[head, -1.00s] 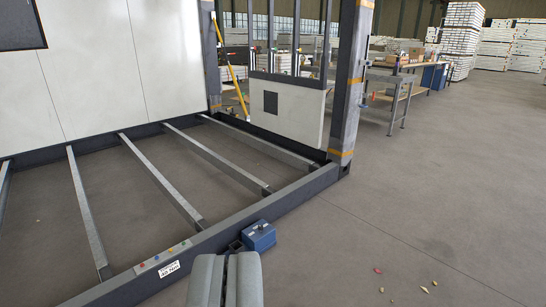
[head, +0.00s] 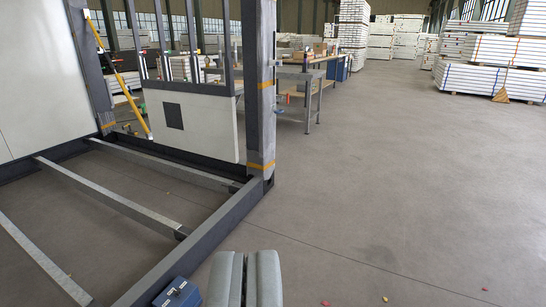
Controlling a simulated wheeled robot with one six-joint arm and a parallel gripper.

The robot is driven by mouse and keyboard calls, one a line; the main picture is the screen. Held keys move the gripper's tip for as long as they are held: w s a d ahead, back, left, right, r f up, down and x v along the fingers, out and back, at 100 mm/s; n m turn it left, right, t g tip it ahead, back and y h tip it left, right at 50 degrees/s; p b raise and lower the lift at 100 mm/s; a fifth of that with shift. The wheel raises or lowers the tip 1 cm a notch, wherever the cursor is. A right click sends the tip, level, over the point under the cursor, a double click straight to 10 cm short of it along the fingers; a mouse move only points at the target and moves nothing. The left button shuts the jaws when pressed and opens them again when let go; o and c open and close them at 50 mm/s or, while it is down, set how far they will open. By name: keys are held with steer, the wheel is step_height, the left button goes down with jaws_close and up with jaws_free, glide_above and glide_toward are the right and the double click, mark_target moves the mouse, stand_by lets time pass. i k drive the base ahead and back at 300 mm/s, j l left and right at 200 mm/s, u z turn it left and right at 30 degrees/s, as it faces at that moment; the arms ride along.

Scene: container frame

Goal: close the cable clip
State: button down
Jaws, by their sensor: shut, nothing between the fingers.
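My gripper (head: 243,279) shows at the bottom middle of the head view, its two grey fingers shut together with nothing between them. It is in front of the container frame (head: 215,212), apart from its corner post (head: 261,95). I cannot make out a cable clip in this view; it may be too small to tell or out of view.
A blue box (head: 178,293) sits by the frame's near rail, just left of my gripper. A workbench (head: 305,90) stands behind the post. White stacked panels (head: 490,50) are at the back right. The floor on the right is mostly open, with a few small scraps.

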mark_target(272, 63)
steer(key=i+l+z, duration=0.3)
steer(key=i, duration=0.5)
steer(key=i+j+z, duration=0.15)
steer(key=i+z, duration=0.15)
steer(key=i, duration=0.5)
steer(key=i+u, duration=0.35)
steer(key=i, duration=0.15)
steer(key=i+u, duration=0.3)
steer(key=i, duration=0.2)
steer(key=i+l+u, duration=0.35)
steer(key=i, duration=0.15)
steer(key=i+l+u, duration=0.35)
steer(key=i+j, duration=0.1)
